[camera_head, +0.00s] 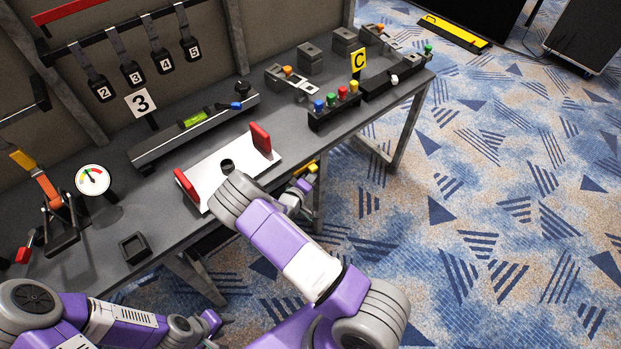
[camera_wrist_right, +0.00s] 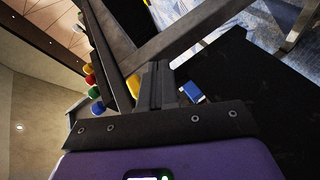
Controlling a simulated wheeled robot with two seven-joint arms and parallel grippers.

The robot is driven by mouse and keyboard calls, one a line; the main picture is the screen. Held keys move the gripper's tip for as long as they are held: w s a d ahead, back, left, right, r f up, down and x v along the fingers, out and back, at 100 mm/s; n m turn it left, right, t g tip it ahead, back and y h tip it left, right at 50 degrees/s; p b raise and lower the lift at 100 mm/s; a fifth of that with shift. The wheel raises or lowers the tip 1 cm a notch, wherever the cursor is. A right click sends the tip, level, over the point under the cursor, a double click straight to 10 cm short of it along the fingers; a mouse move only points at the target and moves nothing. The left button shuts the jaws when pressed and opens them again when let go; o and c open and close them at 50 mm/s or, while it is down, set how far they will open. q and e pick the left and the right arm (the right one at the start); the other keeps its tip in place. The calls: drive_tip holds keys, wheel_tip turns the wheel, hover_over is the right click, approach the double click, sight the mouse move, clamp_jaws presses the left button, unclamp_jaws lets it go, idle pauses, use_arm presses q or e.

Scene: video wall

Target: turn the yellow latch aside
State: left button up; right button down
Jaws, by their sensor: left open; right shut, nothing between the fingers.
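A small yellow part, apparently the latch (camera_head: 308,168), shows at the table's front edge, just right of the white panel. In the right wrist view a yellow piece (camera_wrist_right: 133,86) lies just left of my fingers, partly hidden by a dark bar. My right gripper (camera_head: 304,185) is just below the yellow part at the table edge; its fingers are shut and empty in the right wrist view (camera_wrist_right: 155,85). I cannot tell whether they touch the yellow piece. My left gripper (camera_head: 212,331) is open and empty, in front of and below the table.
A white panel with red handles (camera_head: 213,171) lies on the table (camera_head: 157,198), partly hidden by my right arm. A block with coloured knobs (camera_head: 334,115) stands to its right. A blue-and-white piece (camera_wrist_right: 192,92) is right of my fingers.

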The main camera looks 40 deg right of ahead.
drive_tip(key=s+a+f+b, duration=0.2)
drive_tip(key=s+a+f, duration=0.2)
drive_tip(key=a+f, duration=0.3)
drive_tip(key=shift+s+a+f, duration=0.2)
drive_tip(key=shift+a+f, duration=0.15)
drive_tip(key=shift+f, duration=0.45)
